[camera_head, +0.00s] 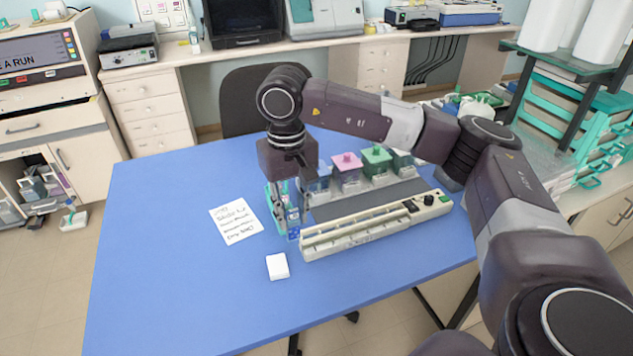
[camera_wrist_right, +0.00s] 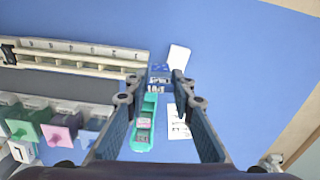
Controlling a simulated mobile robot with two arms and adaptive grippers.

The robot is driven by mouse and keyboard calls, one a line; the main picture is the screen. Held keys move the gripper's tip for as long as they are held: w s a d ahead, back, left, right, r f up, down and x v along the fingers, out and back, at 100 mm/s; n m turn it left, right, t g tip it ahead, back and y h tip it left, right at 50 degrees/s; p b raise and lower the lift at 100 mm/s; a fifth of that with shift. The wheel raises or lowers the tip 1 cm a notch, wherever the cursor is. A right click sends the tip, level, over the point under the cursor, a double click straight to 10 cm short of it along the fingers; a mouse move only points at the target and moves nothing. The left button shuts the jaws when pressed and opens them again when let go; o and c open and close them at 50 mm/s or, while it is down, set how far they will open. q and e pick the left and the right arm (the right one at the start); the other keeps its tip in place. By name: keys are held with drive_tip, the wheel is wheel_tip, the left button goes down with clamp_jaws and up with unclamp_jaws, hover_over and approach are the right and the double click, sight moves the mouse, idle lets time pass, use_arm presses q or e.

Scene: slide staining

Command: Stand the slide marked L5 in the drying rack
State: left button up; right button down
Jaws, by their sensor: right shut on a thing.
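My right gripper (camera_wrist_right: 161,80) points down over the table, shut on a slide with a blue label (camera_wrist_right: 160,73). The writing on the label is too small to read surely. In the head view the slide's blue end (camera_head: 293,235) shows low, beside the left end of the long cream unit. A narrow teal rack (camera_wrist_right: 143,140) lies below the gripper, with something pinkish-grey in it; the rack shows partly in the head view (camera_head: 270,196). I cannot tell whether the slide touches the rack or table. My left gripper is out of view.
The long cream unit (camera_head: 375,228) has a slotted rail and a knob. Behind it stand jars with pink (camera_head: 347,161) and green (camera_head: 376,155) lids. A handwritten note (camera_head: 236,221) and a small white block (camera_head: 278,267) lie nearby. The blue table's left and front are clear.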

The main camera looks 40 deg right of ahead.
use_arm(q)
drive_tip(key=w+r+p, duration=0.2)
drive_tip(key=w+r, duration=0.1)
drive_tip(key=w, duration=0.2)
use_arm(e)
drive_tip(key=w+d+m, duration=0.1)
drive_tip(key=w+d, duration=0.2)
drive_tip(key=d, duration=0.3)
drive_tip(key=f+b, duration=0.1)
drive_tip(key=f, duration=0.1)
drive_tip(key=f+b, duration=0.2)
drive_tip(key=f, duration=0.1)
drive_tip(key=f+b, duration=0.2)
drive_tip(key=f, duration=0.1)
drive_tip(key=shift+s, duration=0.25)
drive_tip(key=shift+f+b, duration=0.25)
drive_tip(key=shift+b, duration=0.05)
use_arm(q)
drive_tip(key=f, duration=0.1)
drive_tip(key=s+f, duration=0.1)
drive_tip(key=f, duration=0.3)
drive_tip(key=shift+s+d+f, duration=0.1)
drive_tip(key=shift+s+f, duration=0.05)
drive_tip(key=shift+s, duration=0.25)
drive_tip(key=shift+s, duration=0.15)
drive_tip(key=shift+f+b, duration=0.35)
use_arm(e)
drive_tip(key=shift+f, duration=0.4)
